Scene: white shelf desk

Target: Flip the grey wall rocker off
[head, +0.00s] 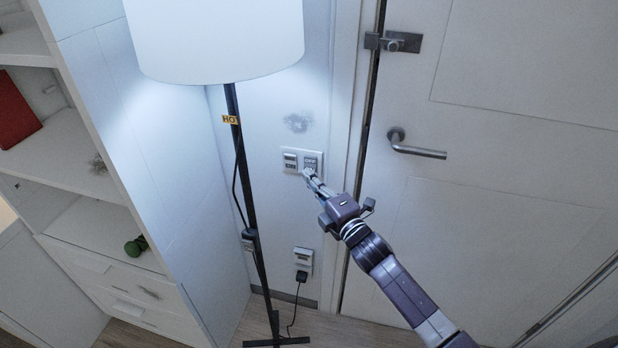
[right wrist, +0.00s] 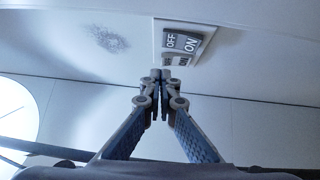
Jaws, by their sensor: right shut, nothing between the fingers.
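A white switch plate (head: 302,152) is on the wall between the lamp pole and the door frame, with two rockers side by side. The right rocker (head: 312,160) looks grey; the left rocker (head: 290,161) is paler. In the right wrist view, a grey rocker (right wrist: 180,41) shows OFF and ON labels. My left gripper is not in view.
A floor lamp (head: 215,40) with a HOT tag on its pole stands to the left. Below the plate is a socket (head: 303,257) with a plug and cord. A door with a handle (head: 418,150) is to the right, and a white shelf desk (head: 88,180) is at left.

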